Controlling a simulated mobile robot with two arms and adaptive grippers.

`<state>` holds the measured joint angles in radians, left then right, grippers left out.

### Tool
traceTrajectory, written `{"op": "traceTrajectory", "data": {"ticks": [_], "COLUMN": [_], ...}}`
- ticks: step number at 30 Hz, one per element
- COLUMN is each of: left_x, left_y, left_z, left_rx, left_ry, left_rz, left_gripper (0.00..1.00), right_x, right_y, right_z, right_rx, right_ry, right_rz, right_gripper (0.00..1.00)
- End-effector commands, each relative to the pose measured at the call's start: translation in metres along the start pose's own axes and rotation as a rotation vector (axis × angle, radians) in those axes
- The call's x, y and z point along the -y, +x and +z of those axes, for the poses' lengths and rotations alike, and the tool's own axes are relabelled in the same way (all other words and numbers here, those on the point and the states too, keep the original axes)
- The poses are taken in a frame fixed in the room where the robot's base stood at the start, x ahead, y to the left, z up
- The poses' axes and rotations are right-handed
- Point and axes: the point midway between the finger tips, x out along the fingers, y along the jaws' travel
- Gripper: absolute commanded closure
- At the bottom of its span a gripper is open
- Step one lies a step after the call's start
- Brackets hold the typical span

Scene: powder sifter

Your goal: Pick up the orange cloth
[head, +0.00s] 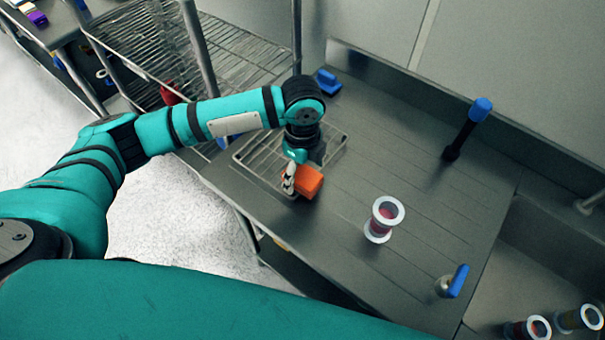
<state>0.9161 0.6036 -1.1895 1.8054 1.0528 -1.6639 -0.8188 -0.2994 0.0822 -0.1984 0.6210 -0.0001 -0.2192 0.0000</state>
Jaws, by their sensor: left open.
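The orange cloth (307,181) is a small block-like bundle on the wire rack (247,158) near the left front part of the metal counter. My left gripper (289,186) points down at the cloth's left side, and its fingers are open. The gripper hides part of the cloth, and I cannot tell whether a finger touches it. My right gripper is not in view.
A blue-topped black post (466,130), a blue-handled fitting (453,281) and a blue item (327,81) are also on the counter. A wire shelf (230,45) stands behind my left arm.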

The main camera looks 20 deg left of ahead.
Motion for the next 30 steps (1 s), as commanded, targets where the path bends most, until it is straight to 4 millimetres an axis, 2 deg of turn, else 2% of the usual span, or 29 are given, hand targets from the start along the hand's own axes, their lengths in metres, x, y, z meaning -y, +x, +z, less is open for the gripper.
{"op": "traceTrajectory", "data": {"ticks": [3, 6, 13, 26, 27, 30], "left_x": [-0.001, 0.0, 0.0, 0.0, 0.0, 0.0], "left_y": [0.015, 0.021, 0.023, 0.022, 0.022, 0.022], "left_z": [0.0, 0.0, 0.0, 0.0, 0.0, 0.0], "left_rx": [0.0, 0.001, 0.0, 0.0, 0.0, 0.0], "left_ry": [-0.001, -0.001, 0.0, 0.0, 0.0, 0.0], "left_rz": [0.002, -0.001, -0.002, -0.002, -0.002, -0.002], "left_gripper": [0.2, 0.2, 0.21, 0.78, 0.81, 0.81], "right_x": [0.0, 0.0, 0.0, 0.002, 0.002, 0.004], "right_y": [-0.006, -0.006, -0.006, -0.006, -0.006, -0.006], "right_z": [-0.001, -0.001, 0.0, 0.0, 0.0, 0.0], "right_rx": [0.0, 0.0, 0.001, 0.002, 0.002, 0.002], "right_ry": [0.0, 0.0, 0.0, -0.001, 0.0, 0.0], "right_rz": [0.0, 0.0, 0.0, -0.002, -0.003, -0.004], "right_gripper": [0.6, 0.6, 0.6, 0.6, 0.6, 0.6]}}
